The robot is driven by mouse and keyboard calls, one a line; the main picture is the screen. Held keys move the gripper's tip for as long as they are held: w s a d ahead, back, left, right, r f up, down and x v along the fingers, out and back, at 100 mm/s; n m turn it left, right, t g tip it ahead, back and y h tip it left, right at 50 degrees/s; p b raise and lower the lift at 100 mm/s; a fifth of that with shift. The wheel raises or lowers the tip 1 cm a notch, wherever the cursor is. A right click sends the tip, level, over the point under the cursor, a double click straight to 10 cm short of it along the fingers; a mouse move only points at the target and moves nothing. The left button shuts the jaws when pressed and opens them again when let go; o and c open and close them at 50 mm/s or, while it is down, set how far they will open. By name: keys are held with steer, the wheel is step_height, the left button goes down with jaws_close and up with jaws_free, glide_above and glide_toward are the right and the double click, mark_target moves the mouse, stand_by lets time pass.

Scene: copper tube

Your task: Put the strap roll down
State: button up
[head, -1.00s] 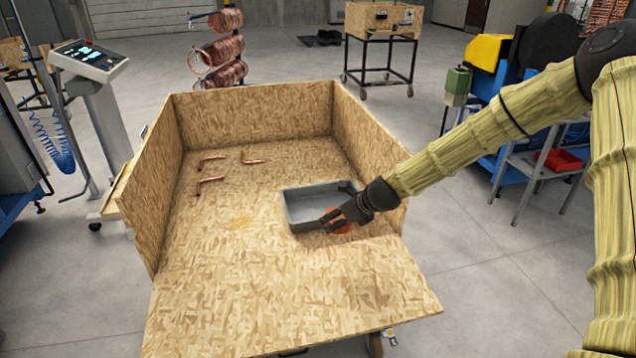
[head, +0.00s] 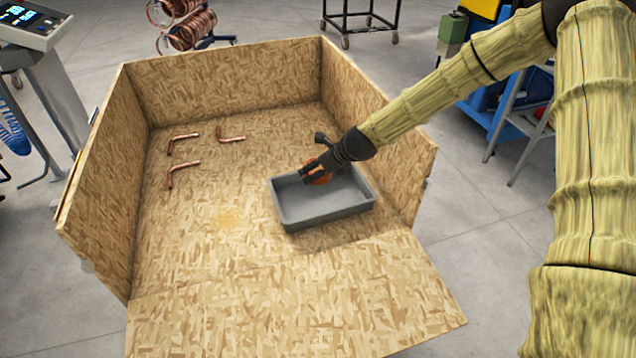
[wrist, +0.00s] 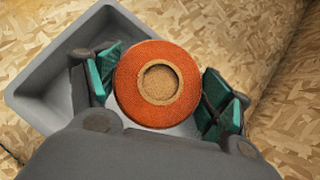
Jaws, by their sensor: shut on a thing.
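The strap roll (head: 320,179) is an orange ring with a tan cardboard core; the wrist view shows it face-on (wrist: 128,85). My gripper (head: 313,173) is shut on it, with teal finger pads on its two sides in the wrist view (wrist: 165,84). In the head view the roll appears over the far part of a grey tray (head: 325,213). In the wrist view the tray (wrist: 58,72) lies behind and left of the roll. I cannot tell whether the roll touches the tray. The tray's floor is partly hidden by my gripper and the roll.
A chipboard crate (head: 225,85) with an open front surrounds the tray. Three bent copper tubes, one of them here (head: 183,170), lie on its floor at the back left. The floor left of the tray is clear. The right wall (head: 385,110) stands close under my arm.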

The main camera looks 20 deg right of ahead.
step_height(320, 180, down, 3)
steer(key=shift+w+r, duration=0.1)
steer(key=shift+w, duration=0.05)
steer(key=shift+f, duration=0.65)
steer(key=shift+f+p, duration=0.45)
steer(key=shift+f, duration=1.2)
steer(key=shift+f, duration=0.1)
steer(key=o, duration=1.2)
steer(key=shift+r, duration=0.2)
steer(key=shift+b+v, duration=0.55)
steer(key=shift+v, duration=5.45)
